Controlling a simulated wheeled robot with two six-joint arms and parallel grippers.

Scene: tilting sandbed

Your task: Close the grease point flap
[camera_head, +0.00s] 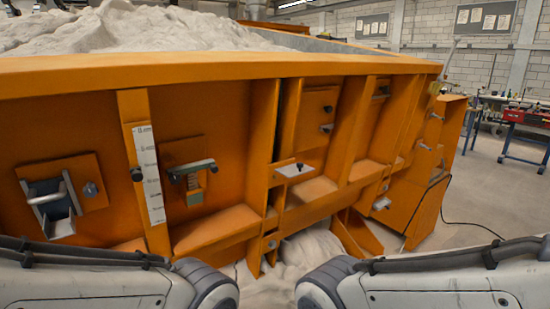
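No part is clearly marked as the grease point flap, so I cannot tell which one it is. On the orange sandbed side wall, a square orange plate (92,171) at the left has a recess with a grey metal handle (47,197) and a round knob (90,189). A small orange panel (316,100) with two dark knobs sits higher up. My two arms show along the bottom edge, but neither gripper is in view.
The sandbed's orange top rim (230,66) runs across, with sand (140,28) heaped behind it. A white ruler strip (149,172) is fixed to the wall. Sand (310,247) lies under the wall. Vertical ribs stick out. Open floor (490,205) and workbenches lie at right.

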